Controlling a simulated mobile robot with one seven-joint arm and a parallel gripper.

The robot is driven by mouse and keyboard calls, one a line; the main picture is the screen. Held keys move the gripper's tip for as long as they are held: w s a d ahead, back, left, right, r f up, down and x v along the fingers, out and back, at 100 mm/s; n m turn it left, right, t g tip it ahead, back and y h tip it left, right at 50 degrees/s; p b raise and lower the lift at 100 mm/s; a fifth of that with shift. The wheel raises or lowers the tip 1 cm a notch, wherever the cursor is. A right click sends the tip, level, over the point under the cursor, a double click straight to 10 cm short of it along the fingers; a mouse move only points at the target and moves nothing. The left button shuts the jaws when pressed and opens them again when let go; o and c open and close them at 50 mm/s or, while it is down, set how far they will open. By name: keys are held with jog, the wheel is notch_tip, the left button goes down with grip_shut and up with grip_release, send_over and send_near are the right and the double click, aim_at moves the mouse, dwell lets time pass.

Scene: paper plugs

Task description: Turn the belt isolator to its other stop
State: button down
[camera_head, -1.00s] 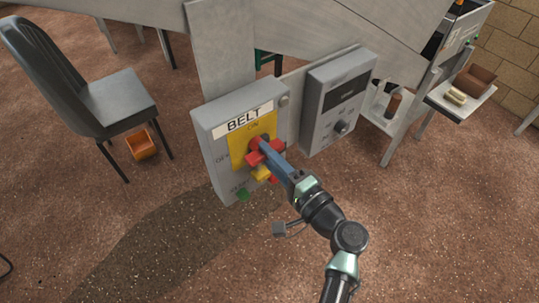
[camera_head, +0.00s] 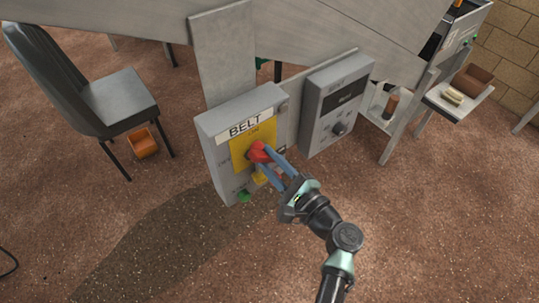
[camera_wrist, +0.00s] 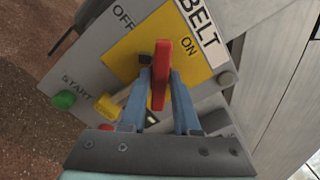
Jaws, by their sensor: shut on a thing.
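The belt isolator is a red handle (camera_head: 257,152) on a yellow plate (camera_head: 238,154), on the front of the grey BELT box (camera_head: 215,172). ON is marked at the plate's top and OFF at its left. My gripper (camera_head: 268,162) has its two blue fingers on either side of the handle, shut on it. In the wrist view the red handle (camera_wrist: 161,75) stands edge-on between the fingertips (camera_wrist: 160,88), on the yellow plate (camera_wrist: 124,56). The fingers hide part of the box's lower front, and I cannot tell the handle's exact angle.
A green START button (camera_head: 244,196) and a yellow part (camera_head: 259,178) sit below the isolator. A grey control box with a knob (camera_head: 339,128) stands close on the right. A dark chair (camera_head: 118,100) and orange bin (camera_head: 143,144) are left. The floor in front is open.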

jog(key=m+p, duration=0.3)
jog(key=m, duration=0.2)
jog(key=shift+r+m, duration=0.1)
jog(key=shift+m, duration=0.2)
jog(key=shift+m+p, duration=1.05)
jog(key=shift+m, duration=1.05)
jog(key=c, duration=0.8)
grip_release()
jog(key=shift+o, duration=0.2)
jog(key=shift+s+d, duration=0.1)
jog(key=b+v, duration=0.2)
jog(key=v, duration=1)
jog(key=shift+s+d, duration=0.2)
jog(key=shift+s, duration=0.15)
